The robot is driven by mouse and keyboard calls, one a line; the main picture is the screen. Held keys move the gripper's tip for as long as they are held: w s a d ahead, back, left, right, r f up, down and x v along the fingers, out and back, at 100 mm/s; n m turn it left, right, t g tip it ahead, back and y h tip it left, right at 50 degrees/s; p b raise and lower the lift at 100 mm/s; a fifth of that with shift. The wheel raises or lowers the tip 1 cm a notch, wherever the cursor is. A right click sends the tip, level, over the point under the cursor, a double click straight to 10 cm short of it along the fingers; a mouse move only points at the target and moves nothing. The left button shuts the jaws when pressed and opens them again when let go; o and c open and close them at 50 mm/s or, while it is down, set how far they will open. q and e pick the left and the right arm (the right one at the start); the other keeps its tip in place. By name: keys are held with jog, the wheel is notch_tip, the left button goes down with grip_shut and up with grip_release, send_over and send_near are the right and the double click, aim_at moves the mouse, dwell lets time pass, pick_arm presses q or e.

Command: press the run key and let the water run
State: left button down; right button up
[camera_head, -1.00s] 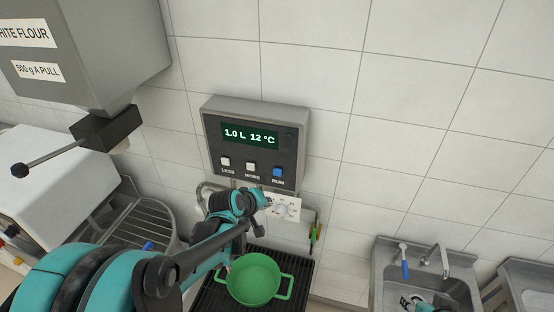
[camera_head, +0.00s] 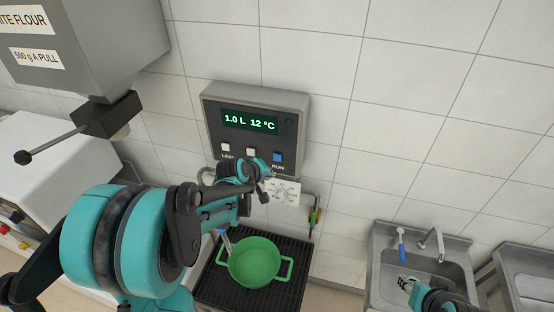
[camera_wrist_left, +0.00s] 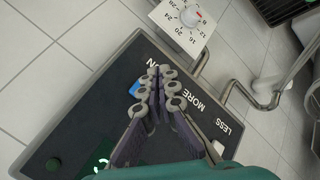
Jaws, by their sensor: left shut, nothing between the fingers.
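The water panel (camera_head: 291,127) on the tiled wall has a lit display (camera_head: 250,122) reading 1.0 L 12 °C. Its blue run key (camera_head: 277,157) is the rightmost of three keys. My left gripper (camera_head: 265,181) is shut and empty, in front of the panel's lower edge, just below the run key. In the left wrist view the left gripper (camera_wrist_left: 163,82) lies over the panel beside the blue run key (camera_wrist_left: 136,88), which the fingers partly hide. I cannot tell whether they touch it. No running water shows.
A white dial plate (camera_head: 288,193) and a pipe sit under the panel. The flour dispenser (camera_head: 90,45) with its lever is at upper left. A steel sink (camera_head: 378,235) is at right, with my right gripper (camera_head: 408,283) over it, too small to read.

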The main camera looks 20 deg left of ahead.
aim_at(275, 161)
pick_arm(q)
jog(key=shift+w+a+b, duration=0.15)
jog(key=shift+w, duration=1)
jog(key=shift+w+a+b, duration=0.1)
jog(key=shift+w+b, duration=0.05)
jog(key=shift+w, duration=0.95)
jog(key=shift+w, duration=0.4)
jog(key=shift+w+a+b, duration=0.1)
jog(key=shift+w+b, duration=0.25)
jog(key=shift+w, duration=0.1)
jog(key=shift+s, duration=0.15)
dwell(0.5)
jog(key=shift+s, duration=0.75)
jog(key=shift+s, duration=0.1)
